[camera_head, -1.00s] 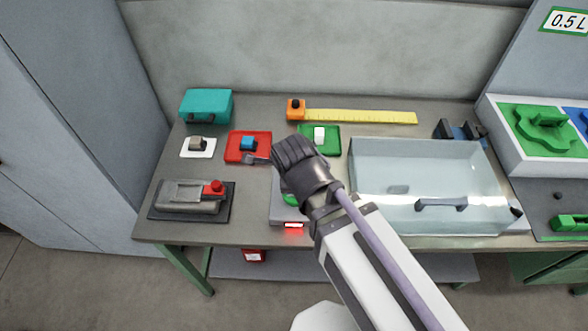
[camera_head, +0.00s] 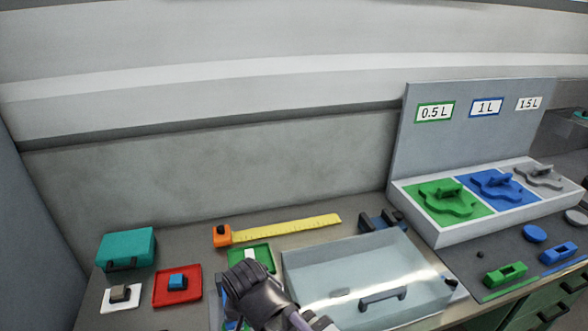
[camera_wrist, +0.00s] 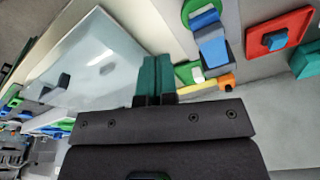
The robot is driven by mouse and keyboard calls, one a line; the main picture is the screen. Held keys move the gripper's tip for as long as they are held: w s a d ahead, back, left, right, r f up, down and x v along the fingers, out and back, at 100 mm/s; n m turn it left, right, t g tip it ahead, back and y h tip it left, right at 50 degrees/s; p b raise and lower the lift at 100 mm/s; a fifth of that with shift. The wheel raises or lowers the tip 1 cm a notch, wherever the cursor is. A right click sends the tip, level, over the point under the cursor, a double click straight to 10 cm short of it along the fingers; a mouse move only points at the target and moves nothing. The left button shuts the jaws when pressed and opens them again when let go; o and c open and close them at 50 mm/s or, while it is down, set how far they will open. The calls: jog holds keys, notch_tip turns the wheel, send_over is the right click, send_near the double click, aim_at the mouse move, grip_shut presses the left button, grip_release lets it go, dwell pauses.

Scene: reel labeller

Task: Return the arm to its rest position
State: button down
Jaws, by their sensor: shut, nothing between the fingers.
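My gripper (camera_head: 256,298) is at the bottom of the head view, above the bench, left of the clear-lidded box (camera_head: 335,268). Its fingers are hard to make out there. In the wrist view, my gripper's two dark green fingers (camera_wrist: 157,62) lie side by side, shut, with nothing between them. The wrist and part of the arm show at the lower edge of the head view; the rest of the arm is out of view.
Beside my gripper are a red tray (camera_head: 190,294) with a blue block and a green tray (camera_head: 262,258) with a white block. A teal case (camera_head: 127,248), an orange-ended yellow ruler (camera_head: 290,228) and a panel of coloured shapes (camera_head: 408,205) stand farther off.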

jog(key=w+d+f+b, duration=0.1)
jog(key=w+d, duration=0.1)
jog(key=d, duration=0.7)
jog(key=w+d+f+g+b, duration=0.1)
jog(key=w+d, duration=0.1)
jog(key=d, duration=0.6)
jog(key=w+d+f+g+b, duration=0.1)
jog(key=w+d, duration=0.1)
jog(key=d, duration=0.7)
jog(key=shift+d+f+n, duration=0.35)
jog(key=shift+n, duration=0.05)
